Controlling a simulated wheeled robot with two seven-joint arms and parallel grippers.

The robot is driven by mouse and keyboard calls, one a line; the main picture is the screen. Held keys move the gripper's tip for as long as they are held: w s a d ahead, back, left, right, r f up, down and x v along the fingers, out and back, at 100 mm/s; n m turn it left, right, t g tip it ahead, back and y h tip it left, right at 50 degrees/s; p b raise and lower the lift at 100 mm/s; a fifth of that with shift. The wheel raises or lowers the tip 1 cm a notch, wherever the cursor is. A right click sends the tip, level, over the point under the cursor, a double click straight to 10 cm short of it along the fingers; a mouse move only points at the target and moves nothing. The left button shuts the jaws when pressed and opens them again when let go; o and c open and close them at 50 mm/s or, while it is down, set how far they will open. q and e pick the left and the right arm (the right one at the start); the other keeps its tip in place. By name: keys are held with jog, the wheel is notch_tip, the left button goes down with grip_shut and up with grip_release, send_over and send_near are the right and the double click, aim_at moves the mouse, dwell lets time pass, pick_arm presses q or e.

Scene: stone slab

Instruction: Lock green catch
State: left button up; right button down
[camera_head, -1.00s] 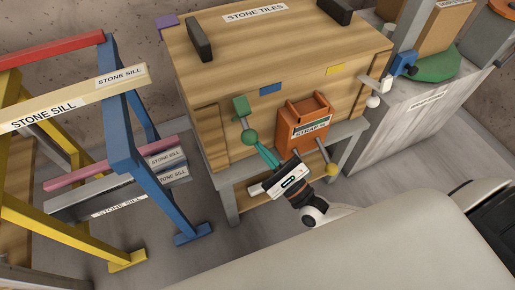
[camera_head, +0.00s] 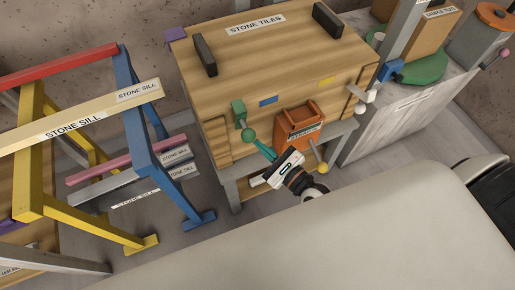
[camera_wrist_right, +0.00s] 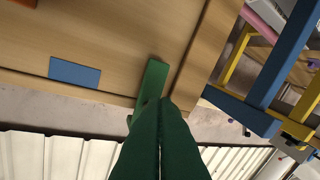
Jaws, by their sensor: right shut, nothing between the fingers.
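The green catch (camera_head: 238,109) is on the front of the wooden stone tiles crate (camera_head: 222,88), toward its left corner. Its arm hangs down to a round green knob (camera_head: 248,134). My right gripper (camera_head: 258,145) is shut and empty, with its teal fingertips just below and right of the knob; I cannot tell whether they touch it. In the right wrist view, the closed green fingers (camera_wrist_right: 160,125) point up at the green catch bar (camera_wrist_right: 153,78), which stands slightly tilted at the crate's edge. The fingers hide its lower part. My left gripper is out of view.
An orange strap bin (camera_head: 300,124) hangs on the crate front, right of my gripper. A yellow-knobbed lever (camera_head: 322,168) is below it. A blue and yellow rack (camera_head: 150,140) with stone sills stands at the left. A grey cabinet (camera_head: 400,115) stands at the right.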

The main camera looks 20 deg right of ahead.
pick_arm(q)
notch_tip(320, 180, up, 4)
jog(key=p, duration=0.3)
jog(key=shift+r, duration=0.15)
pick_arm(e)
jog(key=shift+w+r+g+h, duration=0.2)
jog(key=shift+r+g, duration=0.1)
jog(key=shift+r, duration=0.25)
jog(key=shift+w+r+g+h, duration=0.15)
jog(key=shift+r+g, duration=0.15)
jog(key=shift+r, duration=0.25)
jog(key=shift+w+r, duration=0.15)
jog(key=shift+r, duration=0.2)
jog(key=shift+f, duration=0.1)
